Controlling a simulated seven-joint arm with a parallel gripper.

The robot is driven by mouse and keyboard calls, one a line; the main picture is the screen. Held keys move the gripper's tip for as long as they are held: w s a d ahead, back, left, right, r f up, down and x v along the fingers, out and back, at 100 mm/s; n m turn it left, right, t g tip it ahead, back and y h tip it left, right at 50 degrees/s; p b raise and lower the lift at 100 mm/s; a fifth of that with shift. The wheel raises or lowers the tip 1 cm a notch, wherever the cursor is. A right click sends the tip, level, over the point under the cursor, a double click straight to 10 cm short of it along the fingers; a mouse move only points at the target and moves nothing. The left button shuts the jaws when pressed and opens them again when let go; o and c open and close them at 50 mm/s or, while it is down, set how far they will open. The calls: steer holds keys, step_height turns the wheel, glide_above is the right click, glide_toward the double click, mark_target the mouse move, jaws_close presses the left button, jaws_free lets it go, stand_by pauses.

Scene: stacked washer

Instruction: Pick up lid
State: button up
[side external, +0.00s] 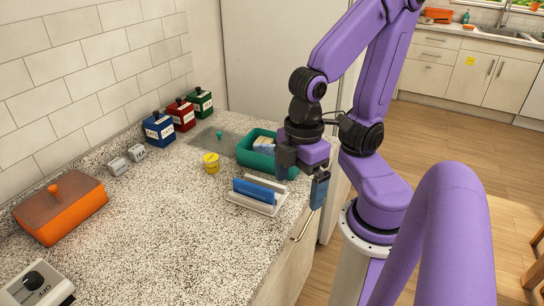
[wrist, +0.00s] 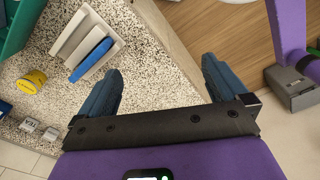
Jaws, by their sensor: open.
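A flat, see-through grey lid with a teal knob (side external: 219,134) appears to lie on the counter, left of the teal container (side external: 244,150). A brownish lid with an orange knob (side external: 55,189) sits on the orange box (side external: 60,220) at the left. My gripper (side external: 303,178) is open and empty, pointing down near the counter's right edge, to the right of both lids. In the wrist view my gripper (wrist: 162,68) has its fingers wide apart, with counter and floor between them. Neither lid is clearly visible in the wrist view.
A white rack (side external: 262,207) with a blue piece (side external: 254,190) stands left of my gripper. A yellow tin (side external: 211,162) and blue, red and green canisters (side external: 159,130) stand farther left. Two small labelled blocks (side external: 137,153) are by the wall. The front-middle counter (side external: 180,240) is clear.

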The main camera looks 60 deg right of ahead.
stand_by(0.4)
steer(key=c, duration=0.9)
